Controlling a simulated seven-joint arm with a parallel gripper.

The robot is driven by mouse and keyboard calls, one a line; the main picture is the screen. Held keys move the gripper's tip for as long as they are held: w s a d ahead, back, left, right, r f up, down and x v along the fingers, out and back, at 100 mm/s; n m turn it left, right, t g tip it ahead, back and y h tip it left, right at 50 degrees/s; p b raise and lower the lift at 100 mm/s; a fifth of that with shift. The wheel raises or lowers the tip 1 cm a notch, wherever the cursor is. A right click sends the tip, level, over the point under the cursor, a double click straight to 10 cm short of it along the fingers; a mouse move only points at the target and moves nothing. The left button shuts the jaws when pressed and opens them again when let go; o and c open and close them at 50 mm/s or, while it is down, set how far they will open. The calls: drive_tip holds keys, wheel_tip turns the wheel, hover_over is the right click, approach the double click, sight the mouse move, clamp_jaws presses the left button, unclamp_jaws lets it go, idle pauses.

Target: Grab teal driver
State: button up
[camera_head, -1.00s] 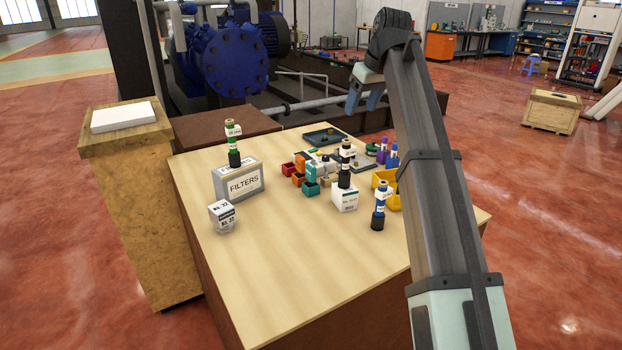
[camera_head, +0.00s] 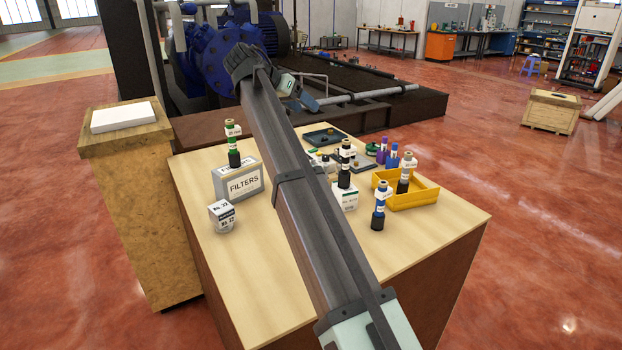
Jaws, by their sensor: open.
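Several upright drivers with dark bases and white labels stand on the wooden table. One with green bands (camera_head: 233,145) stands on the FILTERS box. One with a dark grip (camera_head: 345,165) stands on a small white box, just right of my arm. One with blue bands (camera_head: 379,207) stands on the bare tabletop. One with a dark base (camera_head: 405,175) stands at the yellow tray. I cannot tell for sure which is the teal one; the green-banded one is closest in colour.
The FILTERS box (camera_head: 238,182), white carton (camera_head: 222,216) and yellow tray (camera_head: 425,196) stand on the table. A dark tray (camera_head: 325,137) and purple and blue bottles (camera_head: 388,155) are at the back. My arm crosses the table's middle, hiding the small bins. The front left tabletop is clear.

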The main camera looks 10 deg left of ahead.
drive_tip(key=s+a+r+m+t+h, duration=0.3)
drive_tip(key=a+m, duration=0.1)
drive_tip(key=a, duration=0.4)
wheel_tip(320, 180, down, 22)
drive_tip(key=shift+g, duration=0.3)
drive_tip(key=x, duration=0.8)
drive_tip(key=shift+w+d+f, duration=0.15)
drive_tip(key=shift+d+f, duration=0.05)
drive_tip(key=shift+d, duration=0.1)
drive_tip(key=shift+x, duration=2.65)
drive_tip(key=shift+w+a+f, duration=0.1)
drive_tip(key=shift+a, duration=0.05)
drive_tip(key=shift+c, duration=0.3)
drive_tip(key=c, duration=0.8)
